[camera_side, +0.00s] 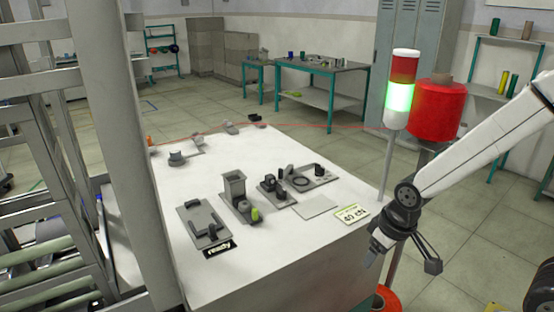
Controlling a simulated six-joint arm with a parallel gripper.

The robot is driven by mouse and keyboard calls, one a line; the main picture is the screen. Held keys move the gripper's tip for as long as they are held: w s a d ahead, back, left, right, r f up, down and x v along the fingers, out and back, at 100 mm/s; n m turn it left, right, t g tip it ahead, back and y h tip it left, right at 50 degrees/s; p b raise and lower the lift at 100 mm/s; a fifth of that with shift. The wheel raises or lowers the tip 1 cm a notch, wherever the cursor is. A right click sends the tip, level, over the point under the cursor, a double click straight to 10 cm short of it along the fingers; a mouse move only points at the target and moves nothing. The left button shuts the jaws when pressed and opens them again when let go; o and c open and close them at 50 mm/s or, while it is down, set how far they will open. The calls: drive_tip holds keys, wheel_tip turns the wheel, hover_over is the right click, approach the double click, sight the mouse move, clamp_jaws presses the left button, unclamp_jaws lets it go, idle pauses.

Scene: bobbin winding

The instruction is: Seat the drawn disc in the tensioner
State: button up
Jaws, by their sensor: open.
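My gripper (402,262) hangs at the right, just off the right edge of the white table. Its fingers are spread and empty. On the table, a small round grey unit (178,157) at the back left may be the tensioner; I cannot tell for sure. A card (352,213) reading "40 cN" lies near the right edge. A dark ring (301,181) lies on a grey plate at the right, among small black parts. No disc can be told apart with certainty at this size.
A grey tower (235,186) with a yellow-green piece (255,214) stands mid-table. A grey fixture (204,222) sits beside a "ready" sign (218,248). A red thread runs from the big red spool (436,110) across the table. The signal lamp (399,97) glows green.

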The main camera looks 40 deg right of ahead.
drive_tip(key=w+r+n, duration=0.1)
drive_tip(key=w+a+r+n, duration=0.1)
drive_tip(key=w, duration=0.1)
drive_tip(key=w+a+r+n, duration=0.1)
drive_tip(key=w, duration=0.1)
drive_tip(key=shift+r+g, duration=0.3)
drive_tip(key=shift+g, duration=0.1)
drive_tip(key=shift+m+g, duration=0.3)
drive_tip(key=shift+m, duration=0.1)
drive_tip(key=w+a+r, duration=0.1)
drive_tip(key=w, duration=0.2)
drive_tip(key=w+a+r, duration=0.1)
drive_tip(key=w, duration=0.2)
drive_tip(key=w+a+r, duration=0.1)
drive_tip(key=w, duration=0.1)
drive_tip(key=shift+w+r, duration=0.15)
drive_tip(key=shift+w, duration=0.25)
wheel_tip(320, 180, up, 5)
drive_tip(key=m+g, duration=0.1)
drive_tip(key=m, duration=0.1)
hover_over(245, 203)
drive_tip(key=shift+s+d, duration=0.2)
drive_tip(key=shift+s, duration=0.1)
drive_tip(key=shift+w+a+r, duration=0.25)
drive_tip(key=shift+a, duration=0.05)
drive_tip(key=shift+f, duration=0.15)
drive_tip(key=shift+f, duration=3.7)
drive_tip(key=c, duration=0.8)
drive_tip(key=shift+r, duration=0.1)
